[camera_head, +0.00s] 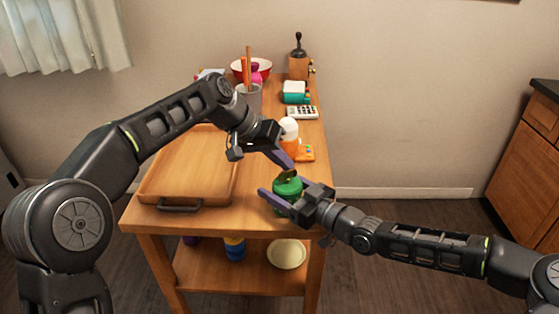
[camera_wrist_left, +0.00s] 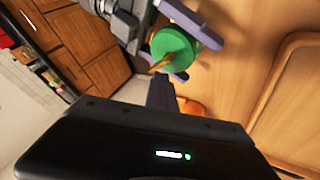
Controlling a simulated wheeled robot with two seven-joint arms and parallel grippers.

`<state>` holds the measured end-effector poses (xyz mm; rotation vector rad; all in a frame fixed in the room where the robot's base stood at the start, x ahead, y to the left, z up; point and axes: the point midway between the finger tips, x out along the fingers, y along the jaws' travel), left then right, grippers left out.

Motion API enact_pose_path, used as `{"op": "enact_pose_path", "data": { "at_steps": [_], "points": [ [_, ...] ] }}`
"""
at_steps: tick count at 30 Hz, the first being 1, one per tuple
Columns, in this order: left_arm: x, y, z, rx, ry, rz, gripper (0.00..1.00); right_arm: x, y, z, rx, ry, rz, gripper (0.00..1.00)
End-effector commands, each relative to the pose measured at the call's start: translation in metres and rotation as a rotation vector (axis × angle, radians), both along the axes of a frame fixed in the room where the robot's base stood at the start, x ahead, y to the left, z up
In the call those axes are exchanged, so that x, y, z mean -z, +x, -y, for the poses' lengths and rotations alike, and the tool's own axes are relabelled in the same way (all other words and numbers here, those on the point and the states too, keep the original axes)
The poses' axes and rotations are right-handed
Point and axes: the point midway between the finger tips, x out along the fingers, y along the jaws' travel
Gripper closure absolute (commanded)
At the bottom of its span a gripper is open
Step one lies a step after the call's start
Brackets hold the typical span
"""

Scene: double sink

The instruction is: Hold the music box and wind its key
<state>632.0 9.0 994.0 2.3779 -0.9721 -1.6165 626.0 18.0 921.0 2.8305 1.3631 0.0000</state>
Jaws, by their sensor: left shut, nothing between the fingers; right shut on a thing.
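The music box is a small green cylinder (camera_head: 284,190) at the front right part of the wooden table. A brass-coloured key (camera_head: 289,174) sits on its top. My right gripper (camera_head: 283,199) is shut on the music box, with its purple fingers around the sides. My left gripper (camera_head: 285,164) is shut and empty, its fingertips just above and beside the key. In the left wrist view, the green music box (camera_wrist_left: 173,46) and the key (camera_wrist_left: 162,64) lie just beyond my left fingers (camera_wrist_left: 160,92). I cannot tell whether they touch the key.
A wooden tray (camera_head: 185,170) with a dark handle fills the table's left side. Behind the music box are a white-topped orange thing (camera_head: 290,130), a calculator (camera_head: 303,112), a teal-and-white box (camera_head: 294,92), a pen cup (camera_head: 249,98), a red bowl (camera_head: 240,70) and a wooden grinder (camera_head: 299,66).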

Motion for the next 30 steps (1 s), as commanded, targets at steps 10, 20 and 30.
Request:
{"op": "enact_pose_path", "data": {
  "at_steps": [10,20,30],
  "points": [
    [0.0,-0.001,0.005,0.003,-0.001,-0.002,1.0,0.0,0.0,-0.001,-0.001,0.0,0.0,0.76],
    [-0.013,-0.004,-0.004,0.001,-0.001,0.001,1.0,0.0,0.0,0.0,-0.001,-0.001,-0.001,0.76],
    [-0.066,-0.019,-0.041,-0.001,-0.002,0.004,1.0,0.0,0.0,0.0,0.0,-0.001,-0.001,0.76]
  ]
}}
